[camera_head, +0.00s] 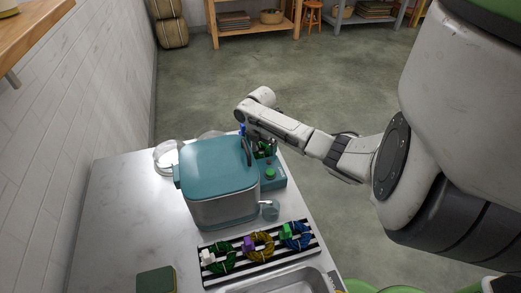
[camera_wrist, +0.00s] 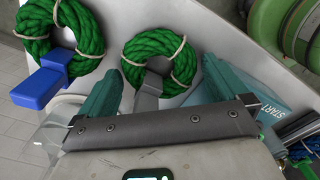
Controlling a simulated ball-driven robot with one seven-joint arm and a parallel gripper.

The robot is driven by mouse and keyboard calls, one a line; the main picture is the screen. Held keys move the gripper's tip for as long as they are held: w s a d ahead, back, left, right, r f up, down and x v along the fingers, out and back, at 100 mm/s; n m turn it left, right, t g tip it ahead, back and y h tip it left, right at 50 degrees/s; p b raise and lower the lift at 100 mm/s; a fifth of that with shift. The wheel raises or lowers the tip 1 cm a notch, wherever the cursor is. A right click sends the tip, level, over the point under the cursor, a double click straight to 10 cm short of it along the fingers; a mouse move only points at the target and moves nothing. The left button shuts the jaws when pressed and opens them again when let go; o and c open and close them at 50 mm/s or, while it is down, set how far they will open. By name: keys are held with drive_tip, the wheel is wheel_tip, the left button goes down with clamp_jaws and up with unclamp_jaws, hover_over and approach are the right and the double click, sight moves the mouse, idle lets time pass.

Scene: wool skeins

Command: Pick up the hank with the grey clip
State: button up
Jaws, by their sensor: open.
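In the wrist view, a green hank (camera_wrist: 180,52) with pale ties has a grey clip (camera_wrist: 148,96) at its near side. My gripper (camera_wrist: 160,66) is open; its teal fingers stand to either side of the grey clip, with a gap on both sides. I cannot tell how far above the clip they are. A second green hank (camera_wrist: 88,38) with a blue clip (camera_wrist: 45,82) lies to the left, outside the fingers. In the head view, my arm reaches behind the teal-lidded bin, and the grey clip is not discernible there.
The teal-lidded bin (camera_head: 218,168) stands beside my gripper on the metal counter (camera_head: 125,215). A striped mat (camera_head: 240,275) in front bears green, yellow and blue hanks with white, purple and green clips. A teal box (camera_head: 275,183) and a clear cup (camera_head: 270,210) are beside the bin.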

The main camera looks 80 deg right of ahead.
drive_tip(key=shift+f, duration=0.15)
drive_tip(key=c, duration=0.7)
drive_tip(key=shift+c, duration=0.2)
drive_tip(key=shift+r, duration=0.4)
wheel_tip(320, 180, up, 2)
drive_tip(key=shift+r+b, duration=0.1)
drive_tip(key=shift+b, duration=0.3)
drive_tip(key=s+a+r+p, duration=0.2)
drive_tip(key=s+a+r, duration=0.6)
drive_tip(key=s+r, duration=0.2)
drive_tip(key=shift+s+a, duration=0.15)
drive_tip(key=shift+s, duration=0.45)
